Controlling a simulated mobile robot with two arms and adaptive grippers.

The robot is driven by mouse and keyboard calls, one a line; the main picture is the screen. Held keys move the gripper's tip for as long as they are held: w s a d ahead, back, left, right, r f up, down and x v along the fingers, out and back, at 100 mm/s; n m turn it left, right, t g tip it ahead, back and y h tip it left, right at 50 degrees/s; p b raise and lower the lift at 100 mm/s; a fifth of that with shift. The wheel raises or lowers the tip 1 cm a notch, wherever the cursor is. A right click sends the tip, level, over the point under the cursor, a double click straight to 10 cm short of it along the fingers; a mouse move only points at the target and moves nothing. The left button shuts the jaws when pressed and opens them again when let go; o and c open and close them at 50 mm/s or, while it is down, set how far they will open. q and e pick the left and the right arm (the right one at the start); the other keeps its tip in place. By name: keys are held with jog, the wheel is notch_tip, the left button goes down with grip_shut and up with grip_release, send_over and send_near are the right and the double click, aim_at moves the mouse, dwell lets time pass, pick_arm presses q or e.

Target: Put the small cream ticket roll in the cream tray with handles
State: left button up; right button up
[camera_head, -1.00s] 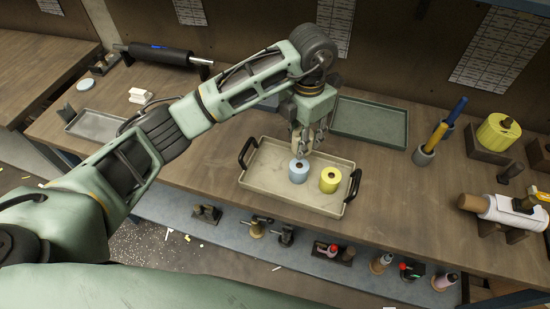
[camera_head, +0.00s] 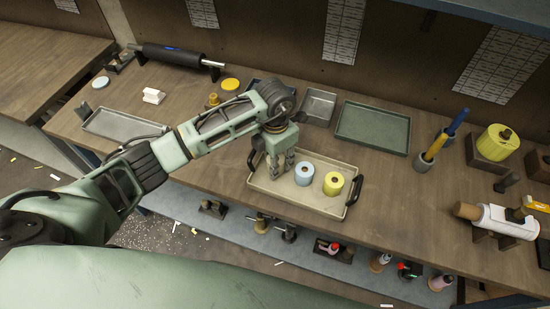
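The cream tray with two dark handles (camera_head: 330,206) lies on the wooden bench near its front edge. A light blue roll (camera_head: 304,174) and a yellow roll (camera_head: 333,184) stand in its middle and right part. My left gripper (camera_head: 280,174) points down over the left part of the tray, left of the blue roll. I cannot make out the small cream ticket roll; the fingers may hide it. Whether the fingers are open or shut does not show clearly. My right gripper is not in view.
An empty green tray (camera_head: 373,128) and a small grey tray (camera_head: 319,106) lie behind. A grey tray (camera_head: 126,124) lies at the left. Blue and yellow rods (camera_head: 440,141) stand at the right, near a yellow spool (camera_head: 497,142).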

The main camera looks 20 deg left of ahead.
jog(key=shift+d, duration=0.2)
pick_arm(q)
jog(key=shift+f, duration=0.15)
jog(key=o, duration=1.2)
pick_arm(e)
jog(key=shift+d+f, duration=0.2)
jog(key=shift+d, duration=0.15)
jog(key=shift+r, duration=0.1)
pick_arm(q)
jog(key=shift+r, duration=0.3)
notch_tip(320, 180, up, 11)
jog(key=b, duration=0.3)
jog(key=shift+w+f+b, duration=0.1)
jog(key=shift+f+b, duration=0.1)
jog(key=shift+b, duration=0.15)
jog(key=shift+r, duration=0.6)
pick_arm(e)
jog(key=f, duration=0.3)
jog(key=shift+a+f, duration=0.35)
